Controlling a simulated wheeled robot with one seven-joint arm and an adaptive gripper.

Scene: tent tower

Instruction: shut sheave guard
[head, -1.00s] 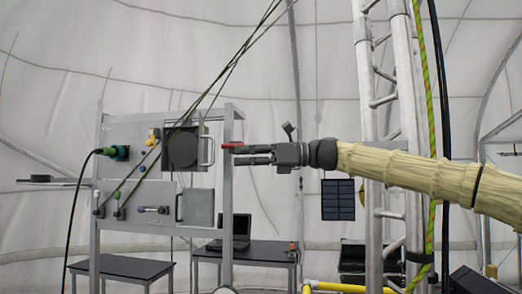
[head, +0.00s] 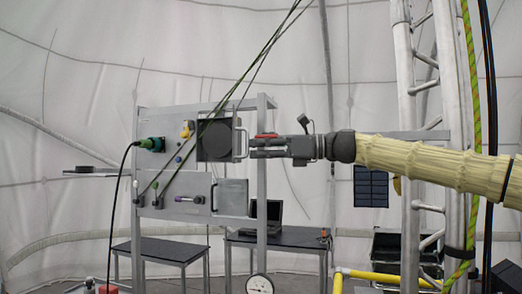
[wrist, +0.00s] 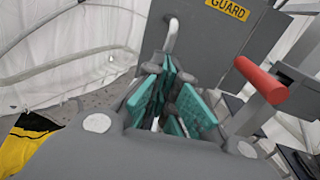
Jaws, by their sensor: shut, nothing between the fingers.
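The sheave guard (wrist: 215,45) is a grey plate with a yellow "GUARD" label in the wrist view. Its pale bar handle (wrist: 171,36) shows just beyond my fingertips. In the head view the handle (head: 241,144) stands at the right edge of a dark square with a round disc, the sheave (head: 213,140). My gripper (head: 252,149) is level with the handle, just right of it. In the wrist view my gripper (wrist: 170,68) has teal pads, shut and empty. I cannot tell whether the fingertips touch the handle, or how far open the guard is.
A red grip (wrist: 262,80) sits close right of my fingers. A panel frame post (head: 262,190) stands behind my fingers. Cords run diagonally across the panel. A lower door (head: 232,197) has its own handle. A truss tower (head: 408,90) stands right, near my arm.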

